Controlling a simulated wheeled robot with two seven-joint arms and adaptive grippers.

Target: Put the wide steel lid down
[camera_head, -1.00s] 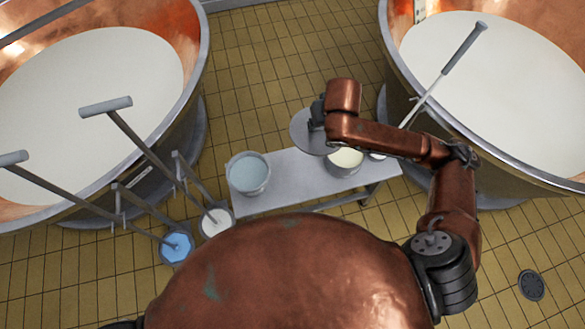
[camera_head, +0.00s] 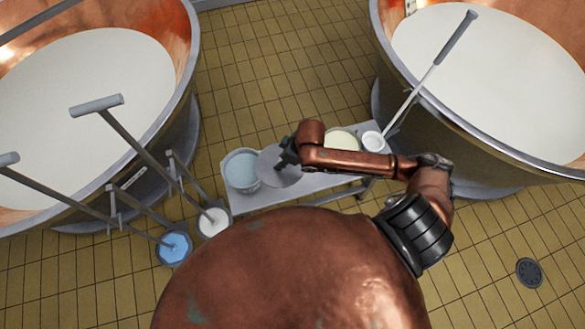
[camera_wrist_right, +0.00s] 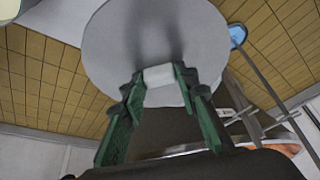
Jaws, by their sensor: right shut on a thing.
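The wide steel lid (camera_head: 275,172) is a flat grey disc. My right gripper (camera_head: 287,157) is shut on the lid's pale knob (camera_wrist_right: 158,75) and holds the disc in front of the green fingers (camera_wrist_right: 160,88). In the head view the lid overlaps the right edge of a steel bucket of pale blue liquid (camera_head: 240,171) and part of the steel bench (camera_head: 310,187). Whether it touches either cannot be told. My left gripper is not in view.
A bucket of cream-coloured liquid (camera_head: 341,136) and a small white pot (camera_head: 372,140) stand at the bench's right part, partly behind my arm. Large copper vats stand left (camera_head: 180,60) and right (camera_head: 385,55). Long-handled tools stand in a blue bucket (camera_head: 174,247) and a white-filled bucket (camera_head: 213,222).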

